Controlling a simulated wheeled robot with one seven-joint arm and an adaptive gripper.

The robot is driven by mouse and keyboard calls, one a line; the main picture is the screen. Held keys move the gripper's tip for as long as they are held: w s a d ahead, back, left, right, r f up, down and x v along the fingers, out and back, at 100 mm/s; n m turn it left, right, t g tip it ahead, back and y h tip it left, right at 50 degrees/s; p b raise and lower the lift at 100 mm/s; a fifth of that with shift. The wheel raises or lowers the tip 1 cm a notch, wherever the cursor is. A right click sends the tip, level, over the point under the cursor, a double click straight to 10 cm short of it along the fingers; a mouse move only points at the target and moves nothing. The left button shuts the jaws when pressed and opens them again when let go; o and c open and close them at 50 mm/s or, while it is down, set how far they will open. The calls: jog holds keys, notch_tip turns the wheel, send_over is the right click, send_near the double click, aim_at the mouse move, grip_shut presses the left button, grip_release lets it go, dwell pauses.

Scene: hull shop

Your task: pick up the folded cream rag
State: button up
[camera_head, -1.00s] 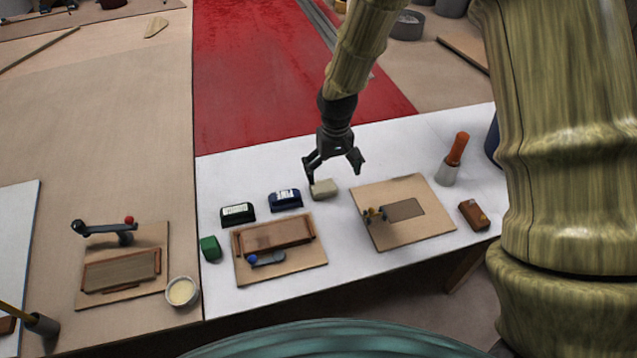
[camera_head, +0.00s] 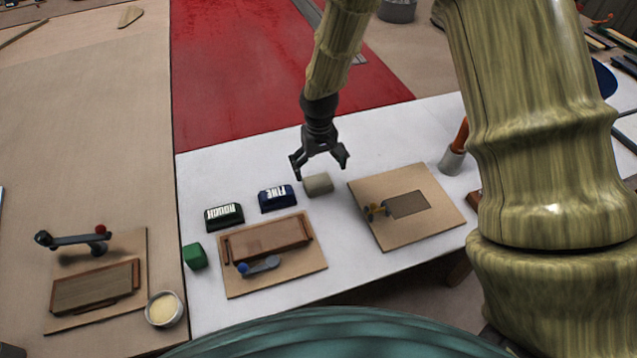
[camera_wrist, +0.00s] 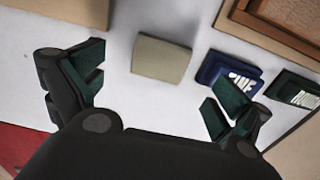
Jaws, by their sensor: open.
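The folded cream rag (camera_head: 318,184) is a small greyish-cream block on the white table, to the right of the dark blue block marked FINE. In the wrist view the rag (camera_wrist: 161,59) lies beyond the fingertips, between their two lines. My gripper (camera_head: 320,164) is open and empty, just above and behind the rag in the head view. In the wrist view my gripper's fingers (camera_wrist: 158,82) are spread wide on either side, with the rag apart from both. The right finger overlaps the edge of the blue block in that view.
The blue FINE block (camera_head: 277,198) sits close to the rag's left. A dark green block (camera_head: 224,217) is farther left. A board with a wooden panel and lever (camera_head: 275,284) lies in front, and another board (camera_head: 408,236) lies right. White table behind the rag is clear.

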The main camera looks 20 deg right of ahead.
aim_at(318, 180)
jog(key=shift+s+f, duration=0.1)
jog(key=shift+f, duration=0.6)
jog(key=shift+w+f+p, duration=0.2)
jog(key=shift+f+p, duration=0.4)
jog(key=shift+f, duration=0.45)
jog(key=shift+w+a+f+p, duration=0.1)
jog(key=shift+f+p, duration=0.25)
jog(key=shift+f, duration=1.25)
jog(key=shift+c, duration=0.2)
jog(key=c, duration=1.1)
jog(key=shift+r, duration=0.2)
notch_tip(318, 180, up, 10)
jog(key=shift+f+b, duration=0.15)
jog(key=shift+b, duration=0.95)
